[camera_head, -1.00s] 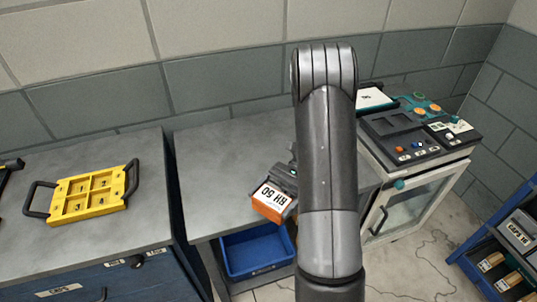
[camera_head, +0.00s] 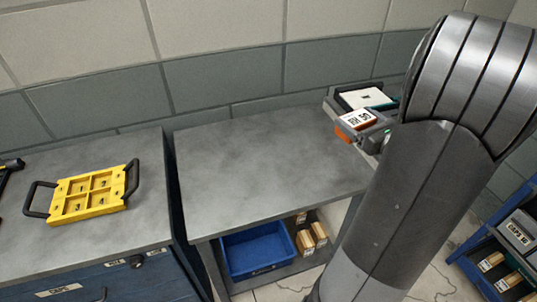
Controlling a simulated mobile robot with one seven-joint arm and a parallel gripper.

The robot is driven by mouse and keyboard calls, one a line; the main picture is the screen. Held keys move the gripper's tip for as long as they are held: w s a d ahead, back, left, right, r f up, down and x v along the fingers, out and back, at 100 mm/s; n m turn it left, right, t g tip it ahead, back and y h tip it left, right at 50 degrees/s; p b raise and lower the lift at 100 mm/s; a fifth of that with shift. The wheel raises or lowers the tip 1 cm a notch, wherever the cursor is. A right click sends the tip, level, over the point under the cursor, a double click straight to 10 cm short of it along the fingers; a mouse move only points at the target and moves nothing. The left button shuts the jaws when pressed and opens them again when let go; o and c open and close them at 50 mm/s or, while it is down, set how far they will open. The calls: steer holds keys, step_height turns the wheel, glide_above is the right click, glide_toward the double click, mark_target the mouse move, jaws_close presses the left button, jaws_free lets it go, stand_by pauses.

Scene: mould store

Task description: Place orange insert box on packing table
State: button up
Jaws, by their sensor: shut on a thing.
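The orange insert box (camera_head: 344,134) has a white label with dark print and shows at the upper right of the head view. My gripper (camera_head: 366,132) is shut on it and holds it up. My arm hides part of the gripper. The grey-topped table (camera_head: 260,170) in the middle, which looks like the packing table, has a bare top. The box appears near its back right corner in the picture. I cannot tell how high the box is, or whether it is over the table's edge.
A yellow tray (camera_head: 93,193) with black handles lies on the drawer cabinet at left. A blue bin (camera_head: 257,252) and several small boxes (camera_head: 312,237) are under the middle table. A blue rack (camera_head: 497,262) stands at right. My arm covers much of the right side.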

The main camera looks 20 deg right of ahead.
steer(key=s+d+r+m+h, duration=0.2)
steer(key=d+h, duration=0.2)
steer(key=d, duration=0.1)
glide_above(328, 161)
step_height(328, 161, down, 16)
steer(key=shift+s+r, duration=0.1)
steer(key=shift+f, duration=2)
steer(key=shift+f, duration=0.15)
steer(key=o, duration=1.2)
